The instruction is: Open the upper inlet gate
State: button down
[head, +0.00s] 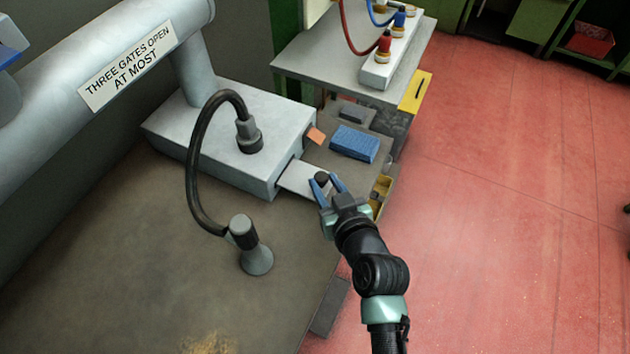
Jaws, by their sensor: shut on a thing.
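A grey box (235,140) sits on the bench under a large grey pipe (135,50). A pale flat gate plate (298,178) sticks out of a slot in the box's right side. A dark round knob (321,177) stands at the plate's outer end. My gripper (323,180) has its blue fingers on both sides of this knob and is shut on it. A small orange tab (316,136) shows at the box's side farther back. I cannot tell from labels which gate is the upper inlet.
A sign (128,66) on the pipe reads "THREE GATES OPEN AT MOST". A blue block (355,143) lies behind my gripper. Red floor (500,200) is clear at right.

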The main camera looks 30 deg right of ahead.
jog(key=c, duration=0.8)
grip_release()
jog(key=shift+w+a, duration=0.1)
jog(key=shift+c, duration=0.2)
jog(key=v, duration=1.3)
jog(key=shift+b, duration=0.4)
jog(key=w+a+r+t+p, duration=0.1)
jog(key=w+a+r+t, duration=0.2)
jog(key=r, duration=0.6)
jog(key=w+a+r+t, duration=0.2)
jog(key=w+a+r, duration=0.3)
jog(key=r, duration=0.4)
jog(key=w+a+r+t+p, duration=0.15)
jog(key=w+r, duration=0.35)
jog(key=r, duration=0.5)
jog(key=s+a+r+t, duration=0.2)
jog(key=r, duration=0.7)
jog(key=s+a+r+n+t+y, duration=0.1)
jog(key=s+a+r+t, duration=0.2)
jog(key=r, duration=0.7)
jog(key=s+a+r+t+p, duration=0.1)
jog(key=s+a+r+t, duration=0.1)
jog(key=r, duration=0.7)
jog(key=shift+s+a+r+y, duration=0.2)
jog(key=shift+s+a+y, duration=0.1)
jog(key=shift+s+a, duration=0.05)
